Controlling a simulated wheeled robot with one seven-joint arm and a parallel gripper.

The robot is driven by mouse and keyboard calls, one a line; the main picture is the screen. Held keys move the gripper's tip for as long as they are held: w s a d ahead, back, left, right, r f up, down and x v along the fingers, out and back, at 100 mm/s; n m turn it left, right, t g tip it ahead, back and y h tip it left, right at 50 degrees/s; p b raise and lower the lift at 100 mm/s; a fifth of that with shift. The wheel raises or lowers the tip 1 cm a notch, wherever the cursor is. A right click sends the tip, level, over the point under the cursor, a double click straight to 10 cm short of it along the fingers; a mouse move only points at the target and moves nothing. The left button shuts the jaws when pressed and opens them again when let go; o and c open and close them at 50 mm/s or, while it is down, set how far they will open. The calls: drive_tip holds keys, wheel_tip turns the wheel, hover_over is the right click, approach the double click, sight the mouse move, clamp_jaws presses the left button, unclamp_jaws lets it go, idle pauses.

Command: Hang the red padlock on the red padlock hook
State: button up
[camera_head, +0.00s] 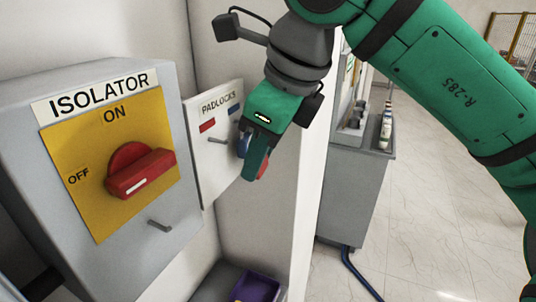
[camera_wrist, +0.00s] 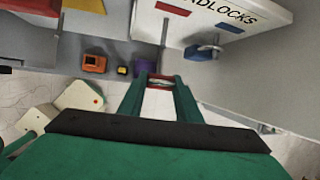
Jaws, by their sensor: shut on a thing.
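The red padlock (camera_head: 263,169) shows as a small red patch behind my gripper (camera_head: 255,165) in the head view; most of it is hidden. In the wrist view, my gripper (camera_wrist: 160,82) is shut on the padlock, with some red and a pale metal part between the fingertips. The white PADLOCKS board (camera_head: 203,170) has a red label (camera_head: 207,125) with a bare grey hook (camera_head: 218,140) below it. This hook also shows in the wrist view (camera_wrist: 164,32). The held padlock is apart from the hook, to its right in the head view.
A blue padlock (camera_wrist: 203,50) hangs under the blue label (camera_wrist: 228,22) beside the bare hook. The grey isolator box (camera_head: 75,85) with its red handle (camera_head: 140,172) stands left of the board. A purple bin (camera_head: 257,287) is below. A wall edge is to the right.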

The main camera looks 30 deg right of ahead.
drive_tip(key=shift+w+a+f, duration=0.2)
drive_tip(key=shift+w+a, duration=0.4)
drive_tip(key=shift+w, duration=0.2)
drive_tip(key=shift+w+a+f, duration=0.25)
drive_tip(key=shift+w+a, duration=0.4)
drive_tip(key=shift+w, duration=0.15)
drive_tip(key=shift+w+a+f, duration=0.2)
drive_tip(key=shift+w+a, duration=0.4)
drive_tip(key=shift+w, duration=0.2)
drive_tip(key=shift+s, duration=0.1)
drive_tip(key=o, duration=1.2)
